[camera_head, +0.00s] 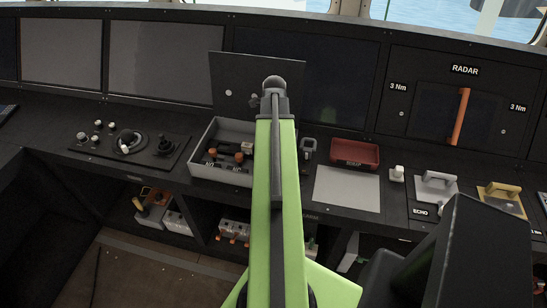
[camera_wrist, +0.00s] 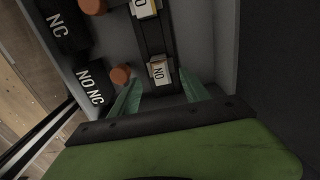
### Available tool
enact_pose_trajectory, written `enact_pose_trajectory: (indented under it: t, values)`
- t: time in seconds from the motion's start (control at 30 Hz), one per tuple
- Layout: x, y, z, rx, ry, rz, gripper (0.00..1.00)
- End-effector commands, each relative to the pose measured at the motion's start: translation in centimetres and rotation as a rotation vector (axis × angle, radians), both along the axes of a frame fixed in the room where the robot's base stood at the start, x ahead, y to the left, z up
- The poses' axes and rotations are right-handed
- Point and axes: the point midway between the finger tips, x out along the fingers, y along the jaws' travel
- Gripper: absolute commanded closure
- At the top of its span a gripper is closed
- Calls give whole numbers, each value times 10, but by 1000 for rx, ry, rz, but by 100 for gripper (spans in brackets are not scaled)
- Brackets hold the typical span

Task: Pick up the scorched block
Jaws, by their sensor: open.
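In the wrist view a small pale block (camera_wrist: 160,72) marked NO, with brownish sides, sits on a dark rail in a grey tray. A second similar pale block (camera_wrist: 147,9) marked NO is farther up the rail, cut by the frame edge. I cannot tell for sure which is scorched. My gripper (camera_wrist: 162,92) is open, its two teal fingers apart, just short of the nearer block and to either side of its line. Nothing is between the fingers. In the head view my arm covers part of the grey tray (camera_head: 207,174), and the fingers cannot be made out.
Orange knobs (camera_wrist: 121,74) and black blocks marked NO NC (camera_wrist: 90,86) and NC (camera_wrist: 62,25) stand left of the rail. The tray's walls enclose the space. A red tray (camera_head: 354,153), a pale plate (camera_head: 346,189) and handled blocks (camera_head: 436,186) lie to the right on the console.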

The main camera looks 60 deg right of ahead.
Motion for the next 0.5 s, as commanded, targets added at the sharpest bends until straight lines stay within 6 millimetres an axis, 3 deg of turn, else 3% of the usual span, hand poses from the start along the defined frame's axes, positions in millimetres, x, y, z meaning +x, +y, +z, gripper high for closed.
enact_pose_trajectory:
  t: [0.03,0.2,0.5]
  values:
    - [1,-1,-15,0,0,0,45]
    - [3,-1,-44,0,0,0,45]
    - [3,-2,-43,0,0,-1,48]
